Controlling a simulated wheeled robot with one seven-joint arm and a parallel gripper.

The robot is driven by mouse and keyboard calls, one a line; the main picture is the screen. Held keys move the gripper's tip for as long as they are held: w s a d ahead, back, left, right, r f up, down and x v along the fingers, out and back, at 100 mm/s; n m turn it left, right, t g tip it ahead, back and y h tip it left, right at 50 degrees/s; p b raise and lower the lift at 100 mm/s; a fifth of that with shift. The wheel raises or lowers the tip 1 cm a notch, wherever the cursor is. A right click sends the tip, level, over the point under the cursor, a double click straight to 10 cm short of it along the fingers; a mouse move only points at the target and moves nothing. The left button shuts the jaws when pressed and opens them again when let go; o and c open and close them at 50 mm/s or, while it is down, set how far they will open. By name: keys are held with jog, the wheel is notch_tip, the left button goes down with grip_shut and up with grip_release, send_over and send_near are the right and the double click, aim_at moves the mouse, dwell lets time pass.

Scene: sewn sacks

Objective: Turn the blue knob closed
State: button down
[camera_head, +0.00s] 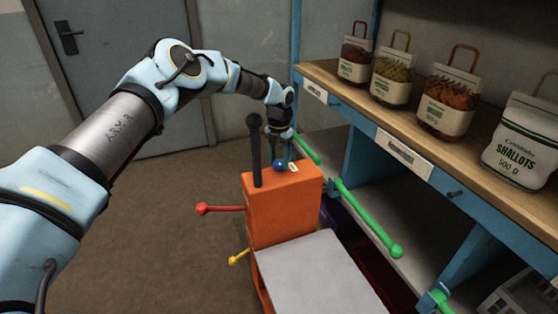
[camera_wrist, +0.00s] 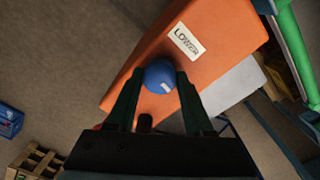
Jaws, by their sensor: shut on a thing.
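The blue knob (camera_head: 279,165) sits on top of the orange machine housing (camera_head: 268,208), beside a small white label. In the wrist view the knob (camera_wrist: 160,76) is a round blue ball with a small pale mark, between the two dark fingers. My gripper (camera_wrist: 158,84) is shut on the knob from above, one finger on each side. In the head view my gripper (camera_head: 280,150) points down at the housing's top. The label (camera_wrist: 186,41) next to the knob reads "LOWER".
A black upright lever (camera_head: 255,150) stands on the housing just left of my gripper. A red-knobbed lever (camera_head: 220,209) and a yellow one (camera_head: 239,257) stick out left.

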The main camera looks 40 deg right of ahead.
jog(key=shift+m, duration=0.4)
jog(key=m, duration=0.3)
jog(key=shift+b, duration=0.3)
jog(key=m, duration=0.4)
jog(key=shift+m, duration=0.3)
jog(key=m, duration=0.4)
jog(key=shift+m, duration=2.1)
jog(key=shift+c, duration=1.4)
grip_release()
